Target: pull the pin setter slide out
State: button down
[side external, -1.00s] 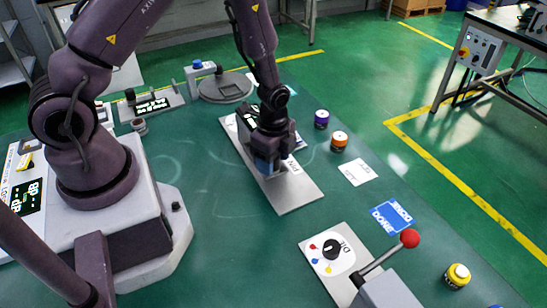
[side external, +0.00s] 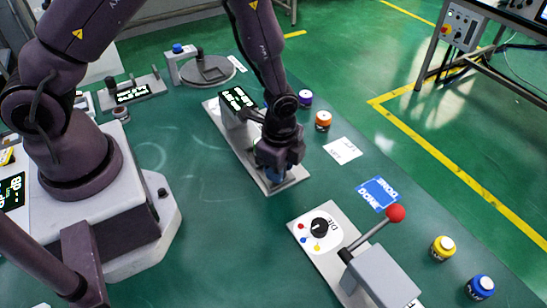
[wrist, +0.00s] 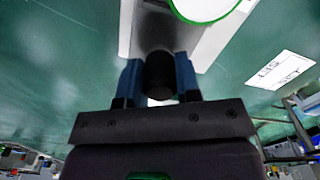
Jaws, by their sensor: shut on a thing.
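The pin setter is a grey plate (side external: 222,120) on the green bench with a box carrying a lit green display (side external: 238,99) at its far end. My gripper (side external: 278,168) is low over the near end of the plate, pointing down. In the wrist view, the blue fingers of my gripper (wrist: 159,62) are shut on a dark round knob (wrist: 160,78), one finger on each side. The pale plate (wrist: 206,42) lies beyond the fingers in that view. The slide under the knob is mostly hidden by my gripper and wrist.
A dial plate (side external: 320,229) and a red-ball lever (side external: 396,213) stand nearer. A round turntable (side external: 207,69) stands behind.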

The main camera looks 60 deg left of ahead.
jog(key=shift+d, duration=0.4)
jog(key=c, duration=1)
grip_release()
jog(key=shift+o, duration=1)
jog(key=shift+a, duration=0.15)
notch_tip(320, 180, up, 13)
